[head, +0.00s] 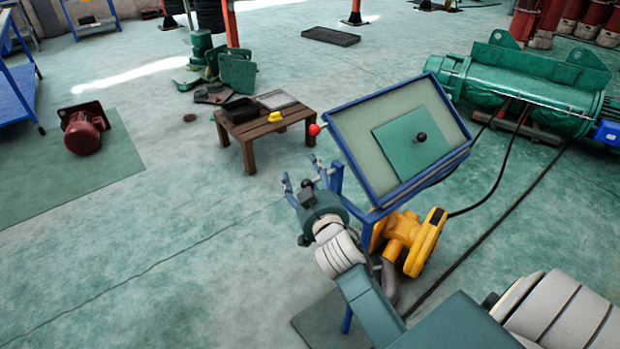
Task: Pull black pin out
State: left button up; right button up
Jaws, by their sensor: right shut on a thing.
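My right gripper (304,178) is in the middle of the head view, at the left side of the tilted blue-framed panel (352,135). Its fingers are around a small dark piece, which looks like the black pin (307,184). The fingers and wrist hide most of this piece, and I cannot tell whether it is still in a hole. A round black knob (421,137) stands on the teal plate (400,150) of the panel. A red ball knob (314,129) is at the panel's left edge. My left gripper is not in view.
A yellow machine (408,240) stands below the panel, close to my right arm. A green hoist drum (525,80) with black cables lies at the right. A low wooden table (262,127) with trays is behind the gripper. The floor at left is mostly clear.

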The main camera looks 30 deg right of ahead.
jog(key=r, duration=0.2)
jog(key=shift+s+a+r+t, duration=0.1)
jog(key=shift+s+r+t, duration=0.2)
jog(key=f+v, duration=0.1)
jog(key=v, duration=1)
jog(key=shift+s+a, duration=0.2)
jog(key=shift+s, duration=0.1)
jog(key=shift+p, duration=0.4)
